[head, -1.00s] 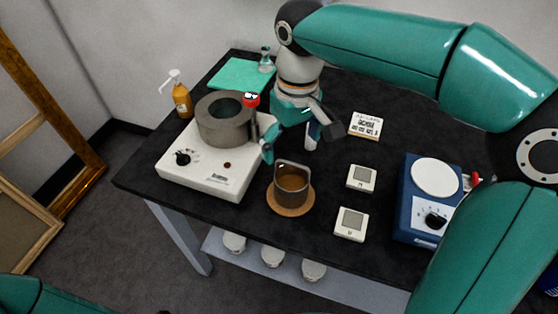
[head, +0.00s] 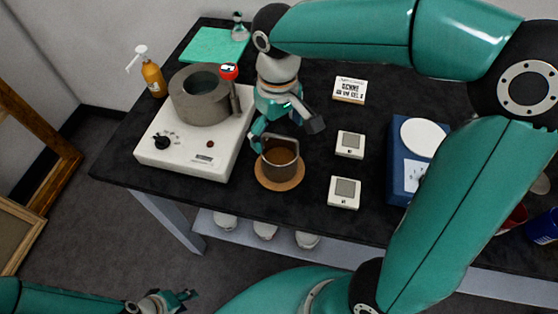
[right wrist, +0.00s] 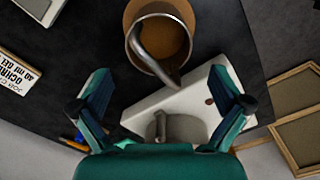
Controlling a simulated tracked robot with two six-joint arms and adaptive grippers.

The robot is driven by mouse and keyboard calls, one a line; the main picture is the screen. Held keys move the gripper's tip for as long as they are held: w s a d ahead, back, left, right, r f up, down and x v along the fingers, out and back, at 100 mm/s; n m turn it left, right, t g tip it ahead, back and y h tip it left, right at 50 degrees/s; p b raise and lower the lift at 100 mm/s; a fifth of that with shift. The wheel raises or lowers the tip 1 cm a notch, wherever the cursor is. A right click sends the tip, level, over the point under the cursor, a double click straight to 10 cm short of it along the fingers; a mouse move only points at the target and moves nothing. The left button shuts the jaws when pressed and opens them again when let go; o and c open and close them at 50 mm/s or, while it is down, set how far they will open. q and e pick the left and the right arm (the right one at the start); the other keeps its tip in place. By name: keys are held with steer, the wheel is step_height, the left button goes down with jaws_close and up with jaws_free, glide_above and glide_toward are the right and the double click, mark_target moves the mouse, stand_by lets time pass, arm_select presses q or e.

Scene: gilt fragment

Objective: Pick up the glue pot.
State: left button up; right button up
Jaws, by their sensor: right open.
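The glue pot (head: 281,158), a grey metal pot with brown contents, stands upright on a round cork mat (head: 280,182) near the table's front edge. In the right wrist view the pot (right wrist: 159,38) is at the top, its curved handle (right wrist: 160,65) pointing toward my right gripper (right wrist: 161,92). That gripper is open, its two fingers wide apart with the handle's line between them; nothing is held. In the head view my right gripper (head: 287,130) is just behind the pot, one finger close to its rim; contact cannot be told. My left gripper (head: 178,300) is low at the bottom left, away from the table.
A white heater (head: 190,150) bearing a grey ring-shaped vessel (head: 205,97) stands left of the pot. Two small white square devices (head: 344,192) and a blue-and-white device (head: 405,170) are to the right. A label card (head: 350,89) lies behind. Wooden frames (head: 30,170) lean at far left.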

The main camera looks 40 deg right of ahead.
glide_above(278, 159)
steer(key=shift+f, duration=2.65)
steer(key=c, duration=1.7)
steer(key=shift+r, duration=0.2)
